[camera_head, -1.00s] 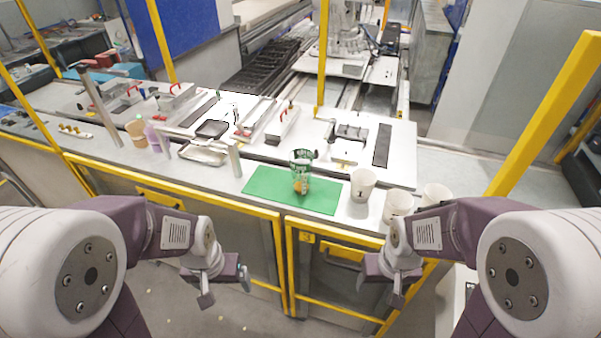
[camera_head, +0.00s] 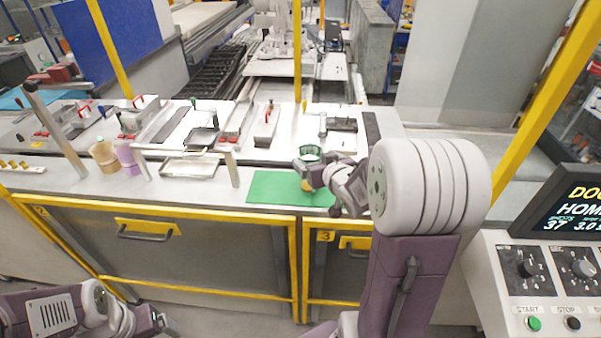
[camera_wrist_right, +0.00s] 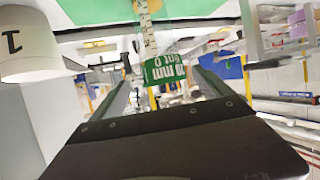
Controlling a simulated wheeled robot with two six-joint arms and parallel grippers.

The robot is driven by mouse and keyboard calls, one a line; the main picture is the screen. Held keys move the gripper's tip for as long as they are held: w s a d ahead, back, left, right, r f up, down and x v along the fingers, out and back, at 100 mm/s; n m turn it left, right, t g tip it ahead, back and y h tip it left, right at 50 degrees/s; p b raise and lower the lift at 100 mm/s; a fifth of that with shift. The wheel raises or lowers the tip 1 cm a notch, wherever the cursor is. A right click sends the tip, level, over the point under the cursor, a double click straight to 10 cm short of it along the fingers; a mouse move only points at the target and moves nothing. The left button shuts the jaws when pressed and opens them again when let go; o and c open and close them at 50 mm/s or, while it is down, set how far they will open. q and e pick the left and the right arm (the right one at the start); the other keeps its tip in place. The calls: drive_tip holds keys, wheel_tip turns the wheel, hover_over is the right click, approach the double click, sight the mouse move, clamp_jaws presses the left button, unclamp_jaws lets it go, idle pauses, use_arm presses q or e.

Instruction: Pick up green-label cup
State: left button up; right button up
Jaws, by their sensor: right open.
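The green-label cup (camera_head: 309,152) is clear with a green band and stands at the green mat; my right gripper (camera_head: 309,174) hides much of it. In the right wrist view, which looks upside down, the cup's green label with white print (camera_wrist_right: 163,69) shows between the two fingers of my right gripper (camera_wrist_right: 163,82). That gripper is open, and I cannot tell whether either finger touches the cup. My left gripper (camera_head: 165,324) is low at the bottom left, away from the bench; its jaws are too unclear to read.
The green mat (camera_head: 270,188) lies on the bench's front. A white cup marked 1 (camera_wrist_right: 28,45) stands beside the mat in the wrist view. A metal tray (camera_head: 190,167), a tan cup (camera_head: 104,155) and a purple cup (camera_head: 128,158) are left. A control panel (camera_head: 545,285) is at right.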

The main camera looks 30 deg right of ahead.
sight(306, 154)
drive_tip(key=x, duration=0.3)
drive_tip(key=shift+a, duration=0.35)
drive_tip(key=p+x, duration=0.1)
drive_tip(key=x, duration=0.4)
drive_tip(key=shift+d+f, duration=0.1)
drive_tip(key=shift+f, duration=0.05)
drive_tip(key=shift+s, duration=0.15)
drive_tip(key=c, duration=1.5)
